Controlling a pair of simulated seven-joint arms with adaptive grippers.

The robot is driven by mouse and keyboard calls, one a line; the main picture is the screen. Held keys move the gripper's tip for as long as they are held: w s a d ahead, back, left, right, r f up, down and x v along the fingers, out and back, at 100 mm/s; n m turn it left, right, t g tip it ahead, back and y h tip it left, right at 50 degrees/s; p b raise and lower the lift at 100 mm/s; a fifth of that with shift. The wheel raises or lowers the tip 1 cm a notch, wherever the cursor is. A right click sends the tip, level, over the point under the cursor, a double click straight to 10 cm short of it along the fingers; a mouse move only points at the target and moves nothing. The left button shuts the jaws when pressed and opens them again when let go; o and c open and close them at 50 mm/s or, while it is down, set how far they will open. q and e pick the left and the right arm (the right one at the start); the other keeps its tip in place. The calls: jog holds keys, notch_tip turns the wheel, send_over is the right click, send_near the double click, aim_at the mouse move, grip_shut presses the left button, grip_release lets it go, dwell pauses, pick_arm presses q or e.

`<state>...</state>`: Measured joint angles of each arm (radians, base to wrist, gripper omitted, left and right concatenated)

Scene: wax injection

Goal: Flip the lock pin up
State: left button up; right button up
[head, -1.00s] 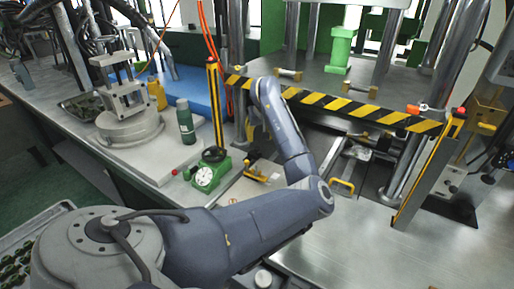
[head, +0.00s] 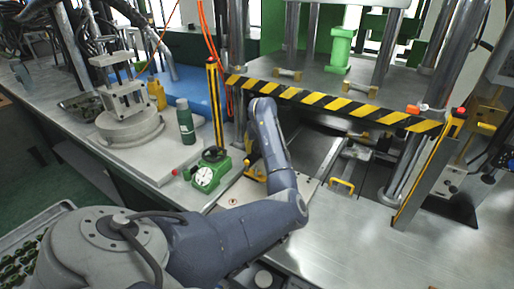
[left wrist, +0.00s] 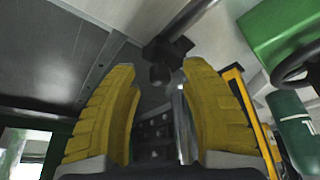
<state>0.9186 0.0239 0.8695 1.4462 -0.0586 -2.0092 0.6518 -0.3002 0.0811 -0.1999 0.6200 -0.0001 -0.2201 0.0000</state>
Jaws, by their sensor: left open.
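I cannot make out the lock pin in the head view. My right gripper is not in view.
The black-and-yellow striped bar (head: 330,102) crosses the press above. A yellow handle (head: 342,184) is to the right. The steel table (head: 375,245) in front is clear.

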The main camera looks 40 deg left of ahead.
pick_arm(q)
jog(key=shift+o, duration=0.3)
grip_shut()
jog(key=shift+r, duration=0.1)
